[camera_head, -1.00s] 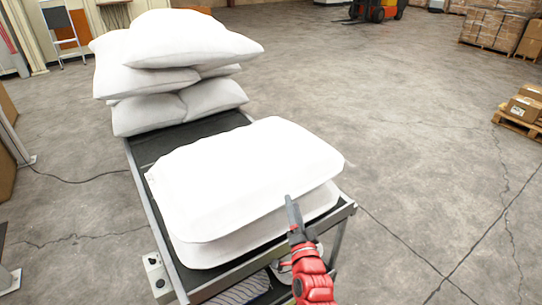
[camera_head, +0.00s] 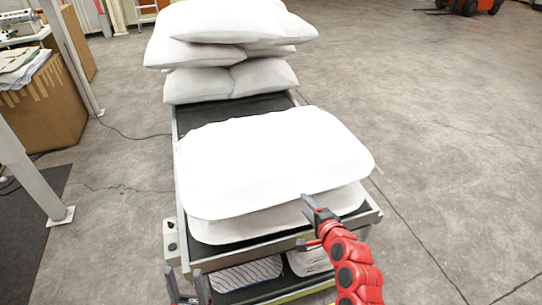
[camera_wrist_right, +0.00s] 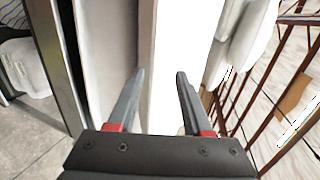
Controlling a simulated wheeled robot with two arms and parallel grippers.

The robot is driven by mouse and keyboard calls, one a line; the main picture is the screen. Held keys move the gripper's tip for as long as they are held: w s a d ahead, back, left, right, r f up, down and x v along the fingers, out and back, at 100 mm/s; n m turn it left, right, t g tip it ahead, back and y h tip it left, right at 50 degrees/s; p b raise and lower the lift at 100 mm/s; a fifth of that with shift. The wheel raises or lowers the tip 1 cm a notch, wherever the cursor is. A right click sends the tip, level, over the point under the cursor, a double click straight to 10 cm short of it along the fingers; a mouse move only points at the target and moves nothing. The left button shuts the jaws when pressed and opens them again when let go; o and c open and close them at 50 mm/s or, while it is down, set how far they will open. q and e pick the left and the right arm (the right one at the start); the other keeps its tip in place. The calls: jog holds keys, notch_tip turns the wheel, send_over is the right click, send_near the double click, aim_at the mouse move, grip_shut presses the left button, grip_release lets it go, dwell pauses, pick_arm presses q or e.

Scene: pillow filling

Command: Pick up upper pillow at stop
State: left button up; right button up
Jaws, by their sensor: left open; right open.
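The upper pillow (camera_head: 270,155), white and plump, lies on a lower white pillow (camera_head: 250,225) at the near end of the dark-topped cart. My right gripper (camera_head: 306,222) is open at the near right edge of the two pillows. In the right wrist view, my right gripper (camera_wrist_right: 160,73) has its fingers spread, with a bright white pillow edge (camera_wrist_right: 172,40) beyond and between them. Whether the fingers touch it I cannot tell. My left gripper (camera_head: 185,274) is open and empty at the bottom of the head view, in front of the cart's near left corner.
A pile of white pillows (camera_head: 230,45) stands at the cart's far end. The cart's metal frame (camera_head: 270,248) rims the near pillows. A shelf below holds striped items (camera_head: 245,274). A cardboard box (camera_head: 45,105) and metal post stand left.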

aim_at(298, 199)
jog(key=x, duration=0.3)
jog(key=f+b+x, duration=0.1)
jog(key=x, duration=0.2)
jog(key=shift+f, duration=0.1)
jog(key=shift+w+a+f, duration=0.2)
jog(key=shift+w, duration=0.35)
grip_shut()
jog(key=shift+s+f, duration=0.1)
jog(key=shift+f, duration=0.1)
dwell(0.6)
dwell(0.5)
